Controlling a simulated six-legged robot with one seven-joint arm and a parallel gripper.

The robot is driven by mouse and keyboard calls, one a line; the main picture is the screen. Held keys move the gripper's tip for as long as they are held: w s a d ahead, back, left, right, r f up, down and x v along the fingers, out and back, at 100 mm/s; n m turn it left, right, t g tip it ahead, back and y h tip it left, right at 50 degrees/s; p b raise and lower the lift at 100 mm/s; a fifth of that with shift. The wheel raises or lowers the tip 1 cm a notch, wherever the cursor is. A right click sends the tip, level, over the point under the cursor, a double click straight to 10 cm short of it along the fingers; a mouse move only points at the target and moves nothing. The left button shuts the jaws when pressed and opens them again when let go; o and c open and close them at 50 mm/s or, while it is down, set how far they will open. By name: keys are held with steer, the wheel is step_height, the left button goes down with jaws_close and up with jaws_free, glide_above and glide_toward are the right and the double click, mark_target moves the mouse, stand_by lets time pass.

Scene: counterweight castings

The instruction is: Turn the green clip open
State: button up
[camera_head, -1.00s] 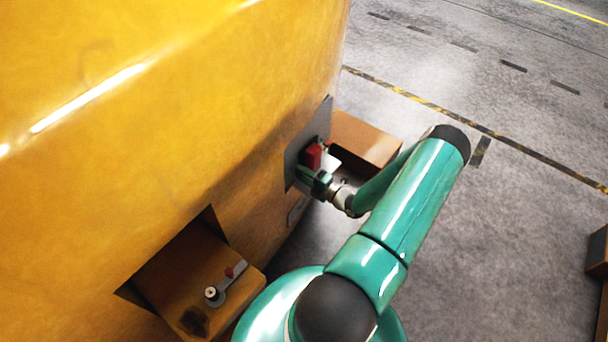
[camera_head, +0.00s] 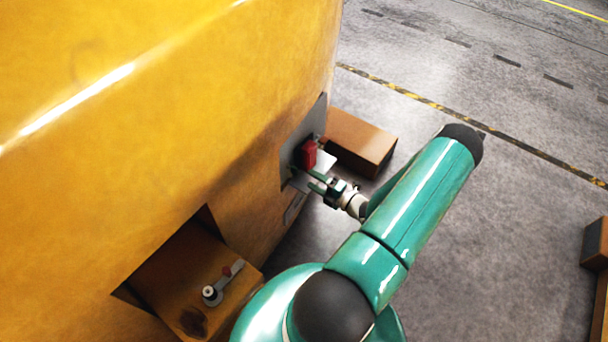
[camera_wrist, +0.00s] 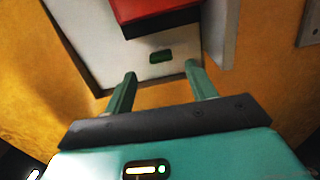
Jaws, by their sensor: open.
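The green clip (camera_wrist: 161,57) is a small dark green block on a pale plate (camera_wrist: 92,45), below a red block, in the wrist view. It looks roughly level across the picture. My gripper (camera_wrist: 162,75) is open, with one green finger on each side of the clip's line and a gap between them. The fingertips appear short of the clip, and nothing is between them. In the head view my gripper (camera_head: 318,181) is just off the plate's lower right. I cannot make out the clip in that view.
A red block (camera_head: 309,153) juts from the plate above my gripper, and it fills the top of the wrist view (camera_wrist: 155,12). The yellow casting (camera_head: 150,130) rises on the left. A lever (camera_head: 222,284) sits on a ledge lower left. A brown box (camera_head: 362,142) stands behind.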

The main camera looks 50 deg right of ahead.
steer(key=s, duration=0.7)
steer(key=shift+d, duration=0.3)
steer(key=shift+s, duration=0.1)
